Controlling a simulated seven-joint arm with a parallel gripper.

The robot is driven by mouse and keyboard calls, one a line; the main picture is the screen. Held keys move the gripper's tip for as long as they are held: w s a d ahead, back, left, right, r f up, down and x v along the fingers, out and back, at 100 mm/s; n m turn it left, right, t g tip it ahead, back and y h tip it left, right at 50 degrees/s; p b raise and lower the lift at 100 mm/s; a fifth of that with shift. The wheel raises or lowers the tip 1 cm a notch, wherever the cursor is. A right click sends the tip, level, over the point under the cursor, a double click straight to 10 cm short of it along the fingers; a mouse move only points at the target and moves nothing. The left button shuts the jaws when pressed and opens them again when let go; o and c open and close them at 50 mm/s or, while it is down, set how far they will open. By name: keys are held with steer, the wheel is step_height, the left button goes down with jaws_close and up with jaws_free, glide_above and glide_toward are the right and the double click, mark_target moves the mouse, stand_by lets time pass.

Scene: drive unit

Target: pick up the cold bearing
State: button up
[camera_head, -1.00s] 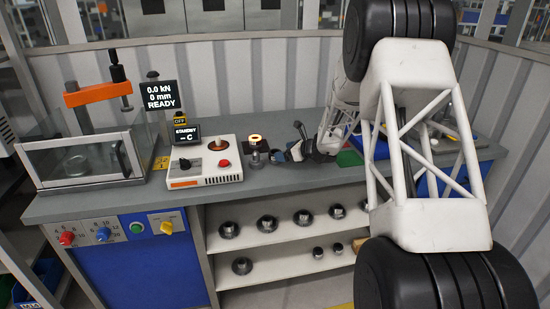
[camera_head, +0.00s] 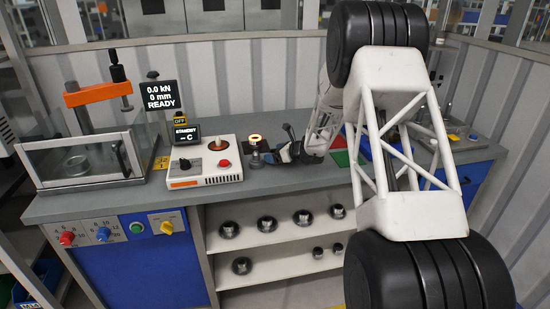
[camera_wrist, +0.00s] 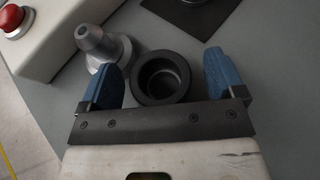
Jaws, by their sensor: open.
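In the wrist view, my gripper (camera_wrist: 162,80) is open, its two blue fingers standing on either side of a dark, round, hollow piece (camera_wrist: 163,94). A gap shows on both sides of it. I cannot tell for certain whether this piece is the cold bearing. A grey stepped metal post (camera_wrist: 97,46) stands just beside the left finger. The dark hollow piece is not clear there.
A white heater box (camera_head: 205,160) with a red button stands left of my gripper. A press in a clear case (camera_head: 85,160) is farther left. A black square pad (camera_wrist: 198,14) lies beyond the hollow piece. Several round metal parts sit on the shelf (camera_head: 290,237) below.

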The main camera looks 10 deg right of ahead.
steer(key=shift+c, duration=0.5)
steer(key=c, duration=1.1)
steer(key=shift+r, duration=0.15)
steer(key=shift+r, duration=0.9)
steer(key=shift+s+r, duration=0.35)
steer(key=shift+r, duration=0.45)
steer(key=s, duration=0.5)
steer(key=s+r, duration=0.1)
steer(key=s, duration=0.9)
steer(key=shift+s+a+r, duration=0.15)
steer(key=shift+a, duration=0.2)
